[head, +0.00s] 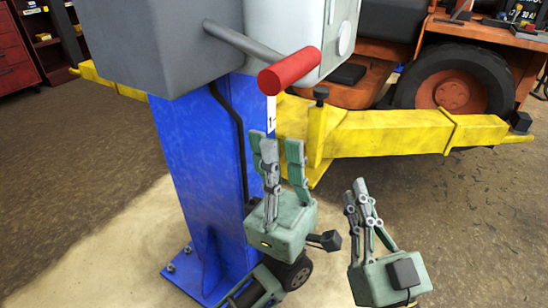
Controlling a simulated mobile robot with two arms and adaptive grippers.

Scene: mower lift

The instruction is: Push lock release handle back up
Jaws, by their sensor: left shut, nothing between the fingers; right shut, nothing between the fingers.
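The lock release handle is a grey rod with a red grip (289,68). It sticks out to the right and toward me from the grey housing on the blue lift post (195,140). My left gripper (276,145) points upward below the red grip, in front of the post, with a visible gap between its fingertips and the grip. It is shut and holds nothing. My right gripper (362,190) is lower and to the right, fingers upward, shut and empty, away from the handle.
Red tool cabinets (15,55) are at the far left. The floor left of the post is clear.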

